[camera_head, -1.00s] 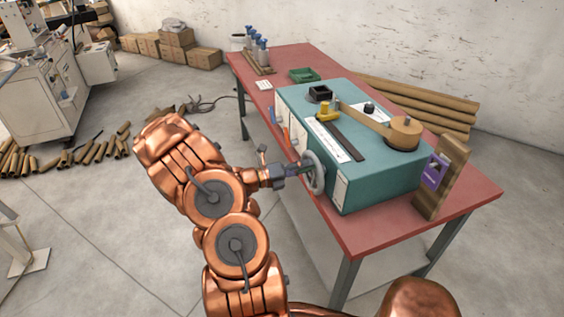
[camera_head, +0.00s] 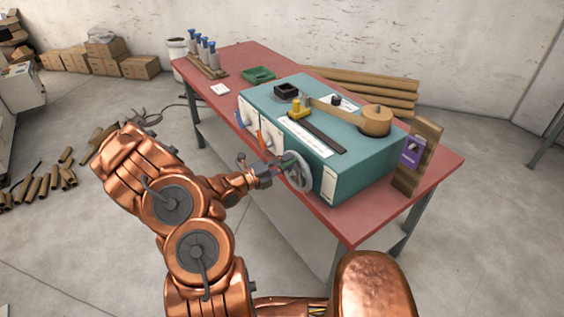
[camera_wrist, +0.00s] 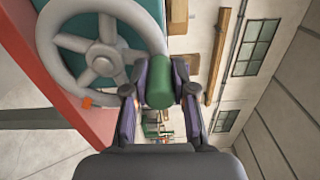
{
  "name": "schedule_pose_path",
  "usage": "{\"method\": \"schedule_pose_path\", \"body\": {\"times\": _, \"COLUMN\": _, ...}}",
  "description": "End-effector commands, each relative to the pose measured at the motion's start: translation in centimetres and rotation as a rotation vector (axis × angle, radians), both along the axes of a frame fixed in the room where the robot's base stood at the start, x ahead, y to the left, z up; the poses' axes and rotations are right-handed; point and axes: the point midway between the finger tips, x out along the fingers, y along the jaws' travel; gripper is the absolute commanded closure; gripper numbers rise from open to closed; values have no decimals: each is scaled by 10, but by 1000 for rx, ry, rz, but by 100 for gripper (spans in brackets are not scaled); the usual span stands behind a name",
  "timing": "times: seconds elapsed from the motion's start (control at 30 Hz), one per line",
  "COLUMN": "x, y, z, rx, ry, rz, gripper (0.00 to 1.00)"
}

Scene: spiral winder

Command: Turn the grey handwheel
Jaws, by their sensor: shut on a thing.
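The grey handwheel (camera_head: 297,181) is on the front side of the teal machine (camera_head: 362,172), low towards its right end. In the wrist view the spoked handwheel (camera_wrist: 49,52) fills the upper left, and a green handle (camera_wrist: 159,84) stands out near its rim. My gripper (camera_head: 281,170) is at the left edge of the wheel in the head view. In the wrist view my gripper (camera_wrist: 160,92) has its two fingers on either side of the green handle, shut on it. The fingers partly hide the handle's sides.
The machine stands on a red table (camera_head: 433,182). On top are a yellow knob (camera_head: 298,108) and a wooden roll (camera_head: 376,121). A wooden post with a purple plate (camera_head: 411,152) stands at the right. A green tray (camera_head: 258,74) and blue-topped bottles (camera_head: 203,50) are at the back left.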

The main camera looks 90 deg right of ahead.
Motion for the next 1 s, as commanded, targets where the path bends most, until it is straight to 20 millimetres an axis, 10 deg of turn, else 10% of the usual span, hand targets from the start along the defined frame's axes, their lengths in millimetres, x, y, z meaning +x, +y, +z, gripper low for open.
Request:
{"method": "schedule_pose_path", "body": {"times": 0.23, "x": 3, "y": 0, "z": -1, "rx": 0, "ry": -2, "rz": 5, "gripper": 100}}
{"method": "schedule_pose_path", "body": {"times": 0.27, "x": 3, "y": 0, "z": -1, "rx": 0, "ry": -2, "rz": 5, "gripper": 74}}
{"method": "schedule_pose_path", "body": {"times": 0.5, "x": 2, "y": 0, "z": -1, "rx": 0, "ry": -1, "rz": 3, "gripper": 49}}
{"method": "schedule_pose_path", "body": {"times": 1.0, "x": 11, "y": 7, "z": 0, "rx": 0, "ry": -1, "rz": 3, "gripper": 49}}
